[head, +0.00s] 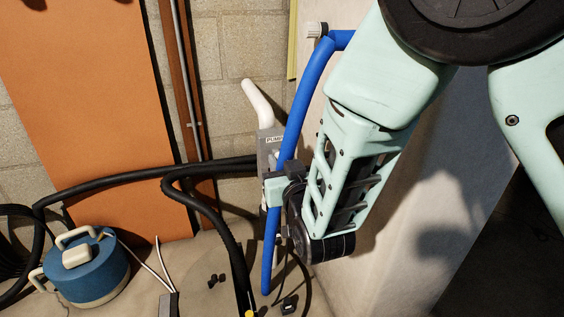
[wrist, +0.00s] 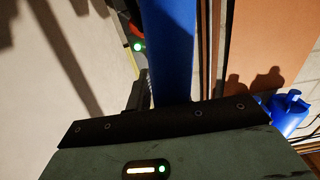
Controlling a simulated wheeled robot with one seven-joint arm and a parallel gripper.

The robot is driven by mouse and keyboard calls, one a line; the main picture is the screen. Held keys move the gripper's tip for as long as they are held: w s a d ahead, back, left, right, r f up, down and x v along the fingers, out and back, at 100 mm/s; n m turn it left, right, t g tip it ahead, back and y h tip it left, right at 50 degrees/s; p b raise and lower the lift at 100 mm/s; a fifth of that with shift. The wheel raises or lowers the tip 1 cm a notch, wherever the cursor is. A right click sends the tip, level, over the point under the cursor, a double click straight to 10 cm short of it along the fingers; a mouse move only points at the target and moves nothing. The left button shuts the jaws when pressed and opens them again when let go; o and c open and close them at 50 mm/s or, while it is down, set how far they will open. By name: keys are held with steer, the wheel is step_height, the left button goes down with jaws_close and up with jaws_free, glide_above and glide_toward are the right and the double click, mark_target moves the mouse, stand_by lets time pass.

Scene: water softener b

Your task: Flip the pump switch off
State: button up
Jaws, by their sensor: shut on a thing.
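The grey pump switch box (head: 269,143) with a "PUMP" label is on the wall, left of the blue pipe. Its lower part and the switch lever are hidden by my arm and the pipe. My gripper (head: 276,188) is just below the box, at the blue pipe (head: 312,85). In the wrist view, one dark finger of my gripper (wrist: 140,92) is against the left side of the blue pipe (wrist: 167,50); the other finger is hidden. My gripper appears shut on the pipe, though the contact is not clear. A small green light (wrist: 138,46) glows beside a red part beyond the finger.
Black hoses (head: 140,177) run across in front of the wall. A blue and cream canister (head: 90,268) stands on the floor at the lower left. An orange panel (head: 100,110) leans behind it. A white wall (head: 405,220) is close on the right.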

steer(key=shift+f, duration=0.2)
steer(key=shift+f+b, duration=0.35)
steer(key=shift+f, duration=0.15)
steer(key=shift+f+b, duration=0.35)
steer(key=shift+f, duration=0.2)
jaws_close()
steer(key=shift+o, duration=1.7)
jaws_free()
